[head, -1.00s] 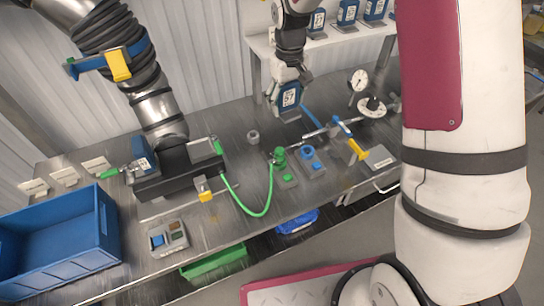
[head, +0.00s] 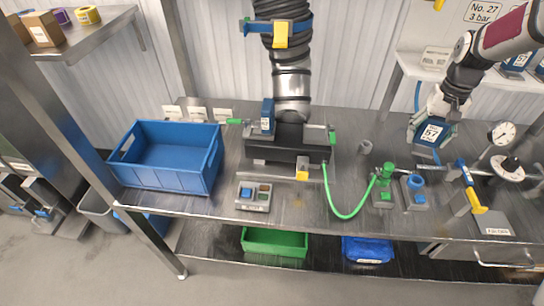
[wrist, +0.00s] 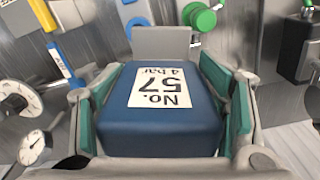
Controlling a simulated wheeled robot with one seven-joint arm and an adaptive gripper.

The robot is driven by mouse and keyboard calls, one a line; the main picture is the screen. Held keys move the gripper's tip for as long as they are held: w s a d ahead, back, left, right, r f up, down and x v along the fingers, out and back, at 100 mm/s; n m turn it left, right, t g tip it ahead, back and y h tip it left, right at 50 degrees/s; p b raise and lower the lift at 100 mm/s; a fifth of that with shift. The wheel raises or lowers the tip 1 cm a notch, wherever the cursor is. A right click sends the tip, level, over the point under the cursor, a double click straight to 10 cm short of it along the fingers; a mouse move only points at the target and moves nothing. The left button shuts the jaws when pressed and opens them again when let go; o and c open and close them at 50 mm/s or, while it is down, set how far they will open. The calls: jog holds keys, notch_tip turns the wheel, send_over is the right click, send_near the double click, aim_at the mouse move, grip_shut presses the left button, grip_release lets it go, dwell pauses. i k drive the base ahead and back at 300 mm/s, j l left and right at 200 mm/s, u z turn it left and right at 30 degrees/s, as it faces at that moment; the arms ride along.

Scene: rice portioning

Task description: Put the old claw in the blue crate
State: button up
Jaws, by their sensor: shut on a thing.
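My gripper (head: 437,112) is shut on a blue block (head: 432,132) with a white label, held at the right above the steel bench. In the wrist view, the gripper's teal pads (wrist: 165,105) press both sides of the block (wrist: 160,132), whose label reads No. 57, 4 bar. I cannot tell whether this block is the old claw. The blue crate (head: 168,184) stands at the left end of the bench, open at the top. Its visible inside looks empty. My gripper is far to the right of it.
A black machine (head: 285,149) under a thick black hose stands mid-bench, with a smaller blue block (head: 267,118) on it. A button box (head: 254,197), green hose (head: 340,214), valves (head: 384,185) and gauge (head: 501,133) also stand there. A green bin (head: 275,241) is below.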

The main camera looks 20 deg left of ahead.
aim_at(175, 165)
jog(key=k+j+u, duration=0.1)
jog(key=u, duration=0.85)
jog(key=i+j+u, duration=0.1)
jog(key=i, duration=0.3)
jog(key=i+j+u, duration=0.1)
jog(key=i, duration=0.35)
jog(key=j, duration=0.1)
